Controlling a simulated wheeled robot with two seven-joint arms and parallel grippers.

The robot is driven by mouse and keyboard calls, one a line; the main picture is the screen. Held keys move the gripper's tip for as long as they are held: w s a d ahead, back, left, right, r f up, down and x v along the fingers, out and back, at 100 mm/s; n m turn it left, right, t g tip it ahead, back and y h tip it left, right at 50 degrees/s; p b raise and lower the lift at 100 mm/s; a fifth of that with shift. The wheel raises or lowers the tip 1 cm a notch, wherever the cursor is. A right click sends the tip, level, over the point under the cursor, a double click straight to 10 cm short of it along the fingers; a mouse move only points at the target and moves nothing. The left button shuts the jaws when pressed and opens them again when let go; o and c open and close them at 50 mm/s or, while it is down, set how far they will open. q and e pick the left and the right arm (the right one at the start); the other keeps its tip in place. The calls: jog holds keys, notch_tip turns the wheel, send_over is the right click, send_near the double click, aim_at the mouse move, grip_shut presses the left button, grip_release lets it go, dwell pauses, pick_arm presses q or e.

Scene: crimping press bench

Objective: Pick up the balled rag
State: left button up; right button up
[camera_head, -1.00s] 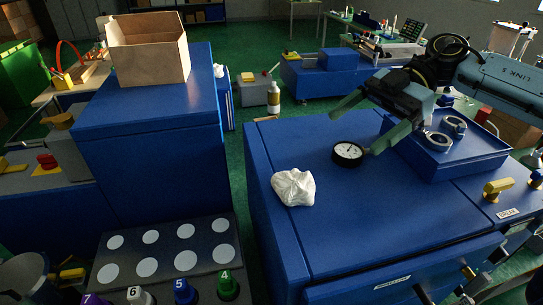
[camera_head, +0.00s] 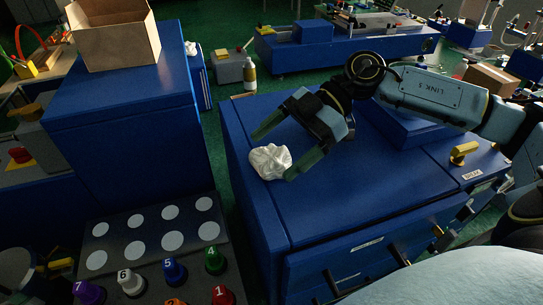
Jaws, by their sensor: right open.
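The balled rag (camera_head: 264,164) is a white crumpled lump on the blue cabinet top (camera_head: 335,200), near its left edge. My right gripper (camera_head: 273,157) is open, reaching in from the right. One green finger shows behind the rag and the other shows at its right front side, so in this view the rag's right part lies between the fingertips. I cannot tell whether either finger touches it. My left gripper is not in view.
A taller blue cabinet (camera_head: 125,115) with an open cardboard box (camera_head: 112,35) stands at the left. A tray (camera_head: 150,255) with white circles and numbered coloured pegs lies at the lower left. A yellow handle (camera_head: 463,153) sits on the right. The cabinet's front top is clear.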

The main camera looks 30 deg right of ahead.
jog(key=shift+a, duration=0.2)
jog(key=c, duration=1)
